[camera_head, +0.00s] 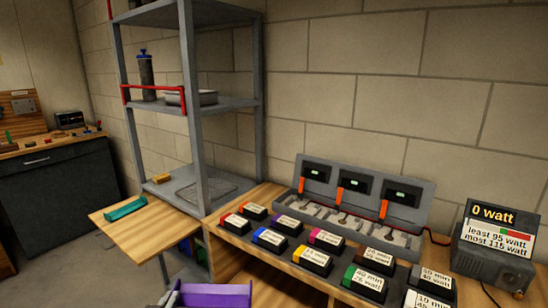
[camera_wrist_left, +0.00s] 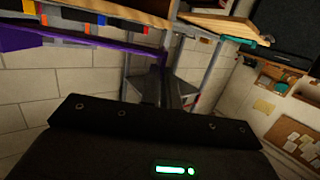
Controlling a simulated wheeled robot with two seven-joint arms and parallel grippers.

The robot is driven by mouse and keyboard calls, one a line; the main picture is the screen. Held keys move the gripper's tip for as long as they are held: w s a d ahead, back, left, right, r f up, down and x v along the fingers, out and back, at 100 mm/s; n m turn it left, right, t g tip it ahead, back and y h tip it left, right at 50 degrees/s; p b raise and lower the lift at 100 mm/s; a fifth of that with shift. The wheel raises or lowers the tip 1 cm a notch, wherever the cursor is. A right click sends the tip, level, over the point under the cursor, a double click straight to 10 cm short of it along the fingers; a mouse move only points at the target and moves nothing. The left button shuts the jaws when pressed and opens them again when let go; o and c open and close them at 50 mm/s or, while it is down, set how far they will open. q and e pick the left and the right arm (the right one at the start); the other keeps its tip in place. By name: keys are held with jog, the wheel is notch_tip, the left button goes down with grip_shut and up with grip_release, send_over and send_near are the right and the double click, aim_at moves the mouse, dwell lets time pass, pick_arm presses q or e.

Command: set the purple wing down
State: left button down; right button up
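The purple wing (camera_head: 212,294) shows at the bottom edge of the head view, partly cut off by the frame. My left gripper (camera_head: 172,297) is at the wing's left end and appears shut on it, though the fingertips are mostly out of frame. In the left wrist view the purple wing (camera_wrist_left: 75,40) runs as a long strip across the upper left, beyond the dark gripper body. The wing is held in front of the wooden bench, clear of any surface that I can make out. My right gripper is not in view.
A teal wing (camera_head: 125,209) lies on a wooden side board (camera_head: 155,240) with free room around it. A grey shelf rack (camera_head: 195,150) stands behind. Labelled battery packs (camera_head: 325,238), a charger (camera_head: 350,195) and a watt display box (camera_head: 492,245) crowd the bench at right.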

pick_arm(q)
jog(key=shift+s+d+r, duration=0.3)
jog(key=shift+s+r, duration=0.1)
jog(key=shift+s, duration=0.2)
jog(key=shift+s+d+r, duration=0.25)
jog(key=shift+s+r, duration=0.15)
jog(key=shift+s, duration=0.15)
jog(key=f, duration=0.1)
jog(key=s+f, duration=0.1)
jog(key=f, duration=0.1)
jog(key=shift+a, duration=0.1)
jog(key=shift+a, duration=0.1)
